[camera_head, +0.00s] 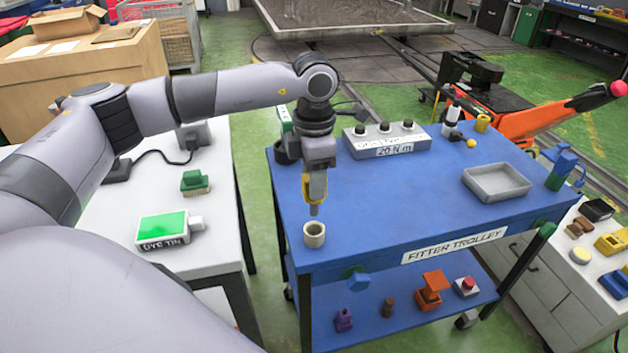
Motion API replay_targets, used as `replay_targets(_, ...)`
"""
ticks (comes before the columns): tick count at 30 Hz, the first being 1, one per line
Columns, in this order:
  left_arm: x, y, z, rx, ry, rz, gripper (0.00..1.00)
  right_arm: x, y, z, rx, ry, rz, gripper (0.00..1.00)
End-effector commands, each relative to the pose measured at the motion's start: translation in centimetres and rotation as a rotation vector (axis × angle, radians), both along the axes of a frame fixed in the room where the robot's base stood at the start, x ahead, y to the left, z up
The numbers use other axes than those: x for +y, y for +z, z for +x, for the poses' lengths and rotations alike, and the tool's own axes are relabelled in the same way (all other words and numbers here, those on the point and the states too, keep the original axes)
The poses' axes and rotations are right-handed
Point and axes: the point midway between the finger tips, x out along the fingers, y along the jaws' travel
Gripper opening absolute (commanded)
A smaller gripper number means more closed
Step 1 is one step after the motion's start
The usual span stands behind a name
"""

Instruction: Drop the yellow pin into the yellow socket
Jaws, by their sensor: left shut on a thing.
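My left gripper (316,190) points down over the front left part of the blue trolley top. It is shut on a yellow piece, apparently the yellow pin (307,188), which is mostly hidden by the fingers. A greyish tip shows below. Just beneath it a cream, round, open-topped cup (314,241) stands upright on the trolley, with a small gap between. My right gripper is not in view.
The blue trolley top (400,215) is clear in the middle. A grey box with several knobs (386,139) stands behind the gripper, a grey tray (497,182) to the right.

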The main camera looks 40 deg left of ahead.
Motion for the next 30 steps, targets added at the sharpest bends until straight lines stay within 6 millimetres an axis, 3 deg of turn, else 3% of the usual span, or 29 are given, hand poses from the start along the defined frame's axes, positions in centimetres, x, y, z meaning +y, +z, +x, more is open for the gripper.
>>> replay_targets(10, 0.0, 0.4, 0.0, -0.002, -0.001, -0.001, 0.00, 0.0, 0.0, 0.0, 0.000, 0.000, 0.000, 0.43)
replay_targets(30, 0.0, 5.1, 0.0, -0.001, 0.000, -0.001, 0.00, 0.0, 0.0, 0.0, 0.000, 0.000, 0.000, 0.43)
